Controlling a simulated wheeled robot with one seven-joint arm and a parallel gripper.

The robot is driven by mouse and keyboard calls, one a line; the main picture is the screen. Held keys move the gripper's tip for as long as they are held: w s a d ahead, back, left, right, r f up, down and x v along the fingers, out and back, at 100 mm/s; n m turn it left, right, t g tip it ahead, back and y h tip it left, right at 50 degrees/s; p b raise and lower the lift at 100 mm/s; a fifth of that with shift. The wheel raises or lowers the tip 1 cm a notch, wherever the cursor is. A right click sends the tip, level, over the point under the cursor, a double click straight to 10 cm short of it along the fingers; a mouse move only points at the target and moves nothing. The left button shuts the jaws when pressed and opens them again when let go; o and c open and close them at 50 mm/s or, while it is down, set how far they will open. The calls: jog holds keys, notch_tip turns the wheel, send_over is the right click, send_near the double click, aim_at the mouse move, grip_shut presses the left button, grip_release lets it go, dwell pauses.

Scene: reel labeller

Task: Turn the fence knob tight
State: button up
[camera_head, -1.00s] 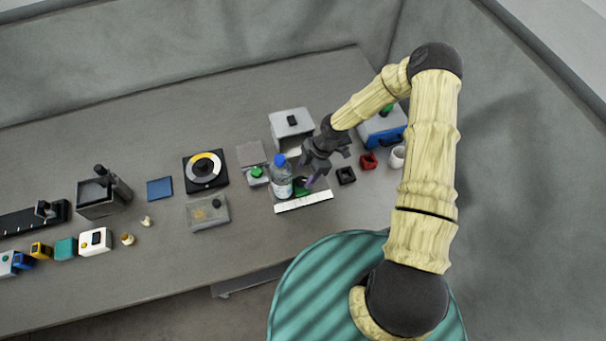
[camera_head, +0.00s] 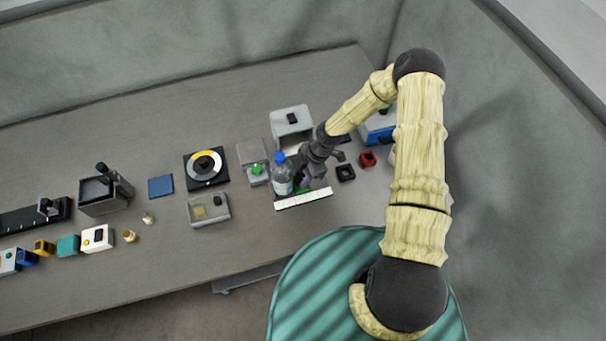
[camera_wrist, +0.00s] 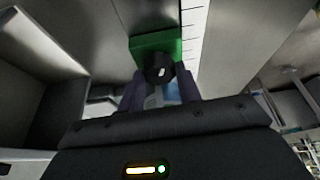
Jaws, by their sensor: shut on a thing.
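The fence knob (camera_wrist: 158,68) is a small black round knob in the wrist view. It sits on the green fence block (camera_wrist: 150,43), which stands beside a white ruler scale (camera_wrist: 193,30). My gripper (camera_wrist: 160,88) has its two purple-grey fingers on either side of the knob and is shut on it. In the head view my gripper (camera_head: 305,180) is low over the labeller, just behind the white scale strip (camera_head: 303,199). The knob is hidden there behind the gripper and the bottle. Whether the knob is tight cannot be seen.
A water bottle with a blue cap (camera_head: 282,178) stands close to the left of my gripper. A black square holder (camera_head: 345,172) and a red one (camera_head: 368,158) lie to the right. A white-grey box (camera_head: 291,122) stands behind.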

jog(key=shift+m+b, duration=0.4)
jog(key=m+t+b, duration=0.1)
jog(key=m+b, duration=0.3)
jog(key=shift+f+t, duration=0.15)
jog(key=shift+t, duration=0.25)
jog(key=shift+s+m+t+b, duration=0.15)
jog(key=shift+m+t+b, duration=0.45)
jog(key=shift+m+b, duration=0.7)
jog(key=shift+r+m, duration=0.2)
jog(key=shift+m, duration=0.1)
jog(key=o, duration=1)
jog(key=v, duration=1.7)
jog(key=shift+r, duration=0.2)
jog(key=shift+c, duration=0.2)
